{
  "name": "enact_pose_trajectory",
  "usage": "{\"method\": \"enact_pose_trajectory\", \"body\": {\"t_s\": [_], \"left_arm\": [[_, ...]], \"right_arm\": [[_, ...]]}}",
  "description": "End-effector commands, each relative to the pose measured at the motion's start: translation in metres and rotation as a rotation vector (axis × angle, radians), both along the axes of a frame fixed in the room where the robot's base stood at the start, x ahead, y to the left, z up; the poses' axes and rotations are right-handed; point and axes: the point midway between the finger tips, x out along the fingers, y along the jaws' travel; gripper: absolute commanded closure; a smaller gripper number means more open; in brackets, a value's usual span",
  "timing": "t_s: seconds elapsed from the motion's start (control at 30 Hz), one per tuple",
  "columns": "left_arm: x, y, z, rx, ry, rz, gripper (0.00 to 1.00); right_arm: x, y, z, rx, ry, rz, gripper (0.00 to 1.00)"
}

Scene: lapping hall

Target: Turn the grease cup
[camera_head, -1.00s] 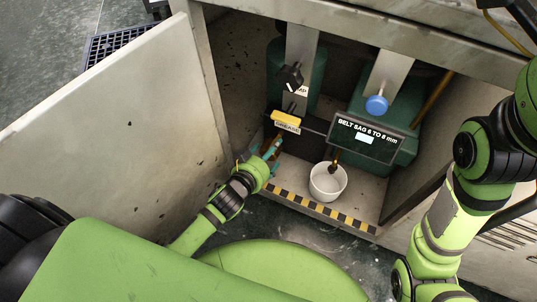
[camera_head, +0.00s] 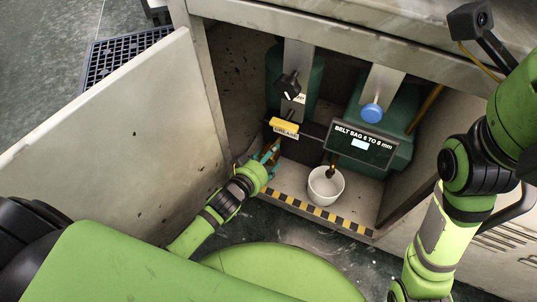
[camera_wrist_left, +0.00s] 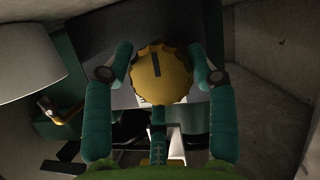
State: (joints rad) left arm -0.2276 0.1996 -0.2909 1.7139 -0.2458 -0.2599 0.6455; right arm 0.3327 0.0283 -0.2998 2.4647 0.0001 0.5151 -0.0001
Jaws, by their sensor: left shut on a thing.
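The grease cup (camera_wrist_left: 160,74) is a round yellow cap with a knurled rim and a dark line on its face, seen face-on in the left wrist view. The line stands nearly upright in that view. My left gripper (camera_wrist_left: 160,68) is shut on the cup, one teal finger on each side of its rim. In the head view my left gripper (camera_head: 271,150) reaches into the open cabinet, just below the yellow GREASE label (camera_head: 285,129), and largely hides the cup. My right arm shows at the right, but its gripper is out of view.
A white bowl (camera_head: 325,186) stands on the cabinet floor right of my gripper, behind a yellow-black striped edge (camera_head: 300,201). A black knob (camera_head: 288,86), a blue knob (camera_head: 372,113) and a BELT SAG sign (camera_head: 361,146) are above. The open door (camera_head: 120,130) stands left.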

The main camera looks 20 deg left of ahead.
Motion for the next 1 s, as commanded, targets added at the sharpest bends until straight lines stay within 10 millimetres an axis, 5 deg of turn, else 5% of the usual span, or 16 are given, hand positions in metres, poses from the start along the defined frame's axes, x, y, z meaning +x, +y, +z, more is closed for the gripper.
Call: {"method": "enact_pose_trajectory", "body": {"t_s": [0.13, 0.17, 0.2, 0.67, 1.0], "left_arm": [[-0.003, 0.006, -0.008, 0.011, 0.02, 0.01, 0.75], [-0.003, 0.006, -0.008, 0.011, 0.02, 0.01, 0.31], [-0.003, 0.006, -0.008, 0.011, 0.019, 0.011, 0.25], [-0.004, 0.003, -0.004, 0.005, 0.01, 0.005, 0.25], [-0.055, 0.014, 0.016, 0.005, 0.014, 0.005, 0.25]], "right_arm": [[0.0, 0.0, -0.001, 0.0, -0.002, 0.0, 0.6], [0.0, 0.0, -0.001, 0.0, -0.002, 0.0, 0.6], [0.0, 0.0, -0.001, 0.0, -0.002, 0.0, 0.6], [-0.001, 0.0, 0.001, 0.001, -0.004, 0.0, 0.6], [-0.001, 0.0, 0.0, 0.001, -0.003, 0.0, 0.6]]}}
